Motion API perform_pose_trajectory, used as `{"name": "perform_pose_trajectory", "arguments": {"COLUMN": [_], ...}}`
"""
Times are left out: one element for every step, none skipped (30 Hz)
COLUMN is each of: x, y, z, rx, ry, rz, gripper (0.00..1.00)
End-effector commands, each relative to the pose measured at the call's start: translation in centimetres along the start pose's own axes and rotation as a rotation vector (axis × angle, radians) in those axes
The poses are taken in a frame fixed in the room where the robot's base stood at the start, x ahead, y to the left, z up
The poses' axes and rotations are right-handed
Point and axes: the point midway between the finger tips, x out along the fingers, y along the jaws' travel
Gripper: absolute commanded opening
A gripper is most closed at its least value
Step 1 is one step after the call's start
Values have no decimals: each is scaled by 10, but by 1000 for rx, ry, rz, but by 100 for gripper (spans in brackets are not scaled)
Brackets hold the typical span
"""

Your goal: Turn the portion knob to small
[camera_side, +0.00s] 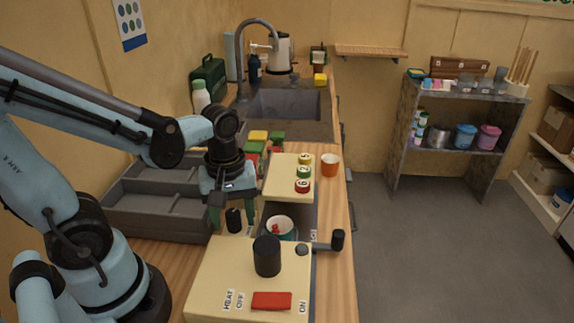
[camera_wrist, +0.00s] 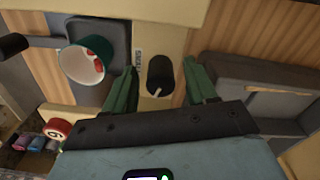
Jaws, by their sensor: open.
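The portion knob (camera_wrist: 160,74) is a short black cylinder on a cream panel of the machine (camera_side: 205,280). It has a white mark on its near face in the wrist view. It also shows in the side view (camera_side: 234,221). A small printed label (camera_wrist: 138,58) lies to its left in the wrist view; I cannot read it. My gripper (camera_wrist: 162,70) is open, its green fingers apart on either side of the knob, with visible gaps to it. In the side view my gripper (camera_side: 232,215) points down with the knob between its fingers.
A teal-rimmed cup (camera_side: 288,235) with red bits stands beside the knob. A larger black cylinder (camera_side: 267,256), a red switch (camera_side: 271,301) and a black-ended lever (camera_side: 338,240) are nearby. Numbered rolls (camera_side: 303,172) sit on a cream top. Grey trays (camera_side: 160,222) stand at left.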

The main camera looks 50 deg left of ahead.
Motion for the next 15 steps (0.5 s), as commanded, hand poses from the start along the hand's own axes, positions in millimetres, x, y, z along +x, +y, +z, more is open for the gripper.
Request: {"name": "perform_pose_trajectory", "arguments": {"x": [2,3,4,4,4,4,4,4,4,4,4,4,4,4,4], "y": [0,0,0,0,0,0,0,0,0,0,0,0,0,0,0], "z": [0,0,0,0,0,0,0,0,0,0,0,0,0,0,0], "rx": [0,0,0,0,0,0,0,0,0,0,0,0,0,0,0], "ry": [0,0,0,0,0,0,0,0,0,0,0,0,0,0,0], "rz": [0,0,0,0,0,0,0,0,0,0,0,0,0,0,0], "gripper": [57,57,57,57,57,57,57,57,57,57,57,57,54,49,43]}}
